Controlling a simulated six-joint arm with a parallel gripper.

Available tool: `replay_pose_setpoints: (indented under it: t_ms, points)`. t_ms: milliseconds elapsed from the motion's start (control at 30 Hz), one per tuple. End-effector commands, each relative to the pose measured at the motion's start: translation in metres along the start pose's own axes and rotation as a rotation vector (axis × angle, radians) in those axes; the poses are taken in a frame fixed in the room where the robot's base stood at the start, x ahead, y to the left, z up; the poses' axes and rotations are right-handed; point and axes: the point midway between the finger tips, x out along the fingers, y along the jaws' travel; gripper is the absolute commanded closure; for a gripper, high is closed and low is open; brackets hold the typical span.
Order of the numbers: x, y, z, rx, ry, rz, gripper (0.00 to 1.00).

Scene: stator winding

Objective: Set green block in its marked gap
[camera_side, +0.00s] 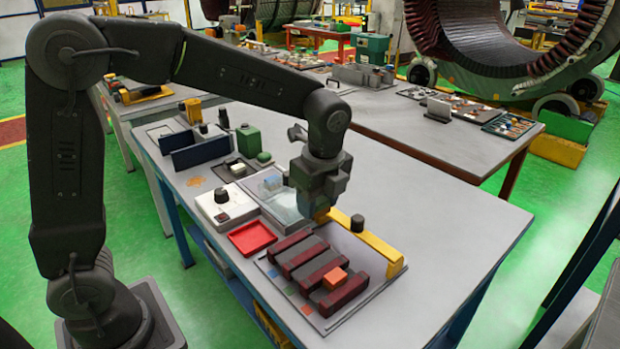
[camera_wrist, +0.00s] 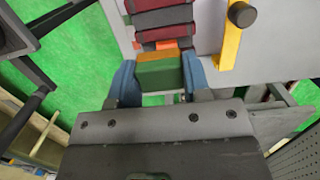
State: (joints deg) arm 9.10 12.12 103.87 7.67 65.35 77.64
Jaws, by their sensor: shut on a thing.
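My gripper (camera_side: 320,208) hangs above the table, just behind the slotted fixture in the side view. In the wrist view its two blue fingers (camera_wrist: 159,78) are shut on the green block (camera_wrist: 158,76), one on each side. The held block has an orange-brown upper strip; I cannot tell whether that is part of it.
A yellow bar (camera_side: 372,243) with a black knob (camera_side: 357,222) runs behind the fixture. A red tray (camera_side: 252,237) and a white box with a black knob (camera_side: 225,206) stand left. The table's right side is clear.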

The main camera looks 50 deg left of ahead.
Motion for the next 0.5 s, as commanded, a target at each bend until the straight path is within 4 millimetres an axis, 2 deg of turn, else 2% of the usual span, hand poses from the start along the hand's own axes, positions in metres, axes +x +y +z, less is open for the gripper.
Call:
replay_pose_setpoints:
  t_ms: [100,300,500]
  points:
    - [0.025,0.001,-0.002,-0.001,-0.001,0.006,0.8]
    - [0.059,0.0,-0.006,-0.001,0.0,0.004,0.8]
    - [0.074,-0.001,-0.008,-0.001,0.001,0.001,0.8]
